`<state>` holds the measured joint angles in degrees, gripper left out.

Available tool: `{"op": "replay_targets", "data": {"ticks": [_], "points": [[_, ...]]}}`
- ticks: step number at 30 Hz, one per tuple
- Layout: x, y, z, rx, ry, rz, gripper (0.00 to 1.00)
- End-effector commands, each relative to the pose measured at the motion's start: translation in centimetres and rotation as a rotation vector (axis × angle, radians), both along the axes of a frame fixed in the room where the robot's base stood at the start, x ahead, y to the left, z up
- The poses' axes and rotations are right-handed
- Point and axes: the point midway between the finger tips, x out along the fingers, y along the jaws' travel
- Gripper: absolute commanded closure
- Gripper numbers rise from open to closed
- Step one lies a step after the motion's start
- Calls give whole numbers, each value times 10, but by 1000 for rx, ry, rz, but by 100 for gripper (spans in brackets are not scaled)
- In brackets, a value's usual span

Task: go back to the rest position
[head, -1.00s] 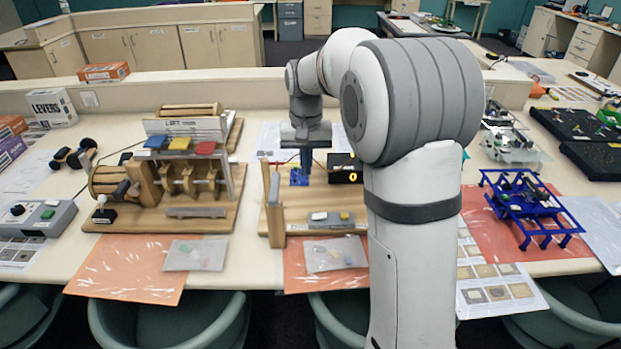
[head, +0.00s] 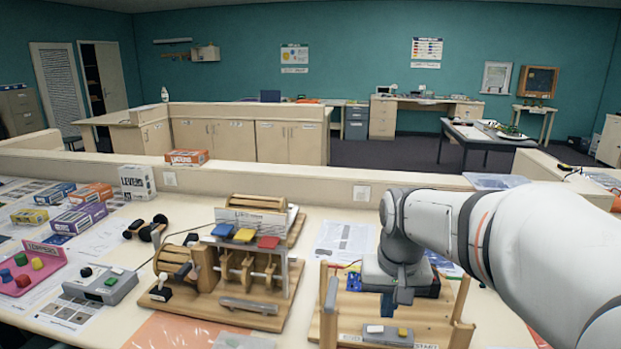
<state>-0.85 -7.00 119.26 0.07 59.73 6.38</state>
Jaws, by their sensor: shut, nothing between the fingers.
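My arm reaches in from the right in the head view. My gripper (head: 403,295) points down over the wooden stand (head: 415,324) at the lower right. Its grey body (head: 378,274) hides part of the stand behind it. The fingers show only in part and look shut, with nothing seen between them. A small blue piece (head: 352,281) sits left of the gripper; I cannot tell whether they touch.
A wooden cam machine (head: 248,265) with blue, yellow and red keys stands left of the gripper. A grey control box (head: 100,285) and boxes (head: 80,218) lie farther left. A low partition (head: 280,183) runs behind the table. Open air lies above it.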

Motion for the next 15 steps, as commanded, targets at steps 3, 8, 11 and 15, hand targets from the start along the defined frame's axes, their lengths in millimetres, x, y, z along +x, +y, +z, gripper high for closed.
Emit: {"op": "replay_targets", "data": {"ticks": [3, 8, 11, 15], "points": [[-41, -3, -2, -5, -41, 23, 100], [-88, -6, -14, -13, -89, 55, 100], [-110, -7, -22, -19, -111, 72, 100], [-128, -7, -31, -24, -130, 85, 100]]}}
